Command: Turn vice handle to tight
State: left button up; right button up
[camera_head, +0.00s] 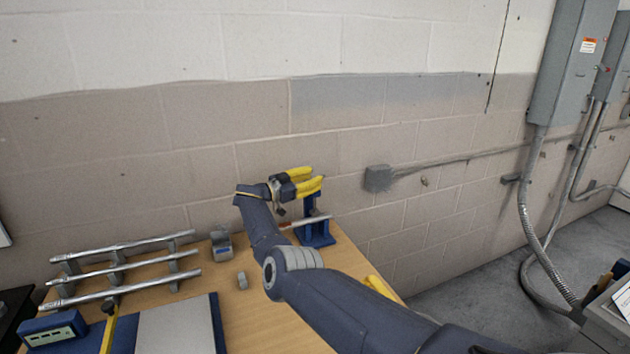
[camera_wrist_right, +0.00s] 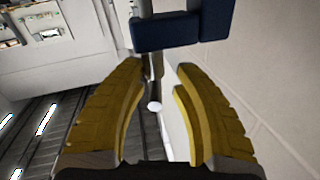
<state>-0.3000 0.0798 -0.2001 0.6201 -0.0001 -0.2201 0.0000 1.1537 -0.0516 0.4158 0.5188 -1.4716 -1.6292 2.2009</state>
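The blue vice (camera_head: 316,235) stands on the workbench near its far right edge, close to the wall. It also shows as dark blue blocks at the top of the right wrist view (camera_wrist_right: 165,32). My right gripper (camera_head: 317,177) is just above the vice, its yellow fingers pointing right. In the right wrist view the gripper (camera_wrist_right: 158,75) is open. A thin metal bar with a pale round end (camera_wrist_right: 154,106), apparently the vice handle, shows between the fingers, with gaps on both sides. I cannot tell its depth. My left gripper is not in view.
A thin rod (camera_head: 305,222) lies across the vice. Several long metal rods (camera_head: 125,266) rest on a rack at the left. The wall (camera_head: 340,150) is close behind.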

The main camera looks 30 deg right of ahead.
jog(key=shift+o, duration=0.6)
jog(key=shift+a, duration=0.15)
jog(key=shift+d+f, duration=0.1)
jog(key=shift+d, duration=0.1)
jog(key=a, duration=1.2)
jog(key=shift+s, duration=0.35)
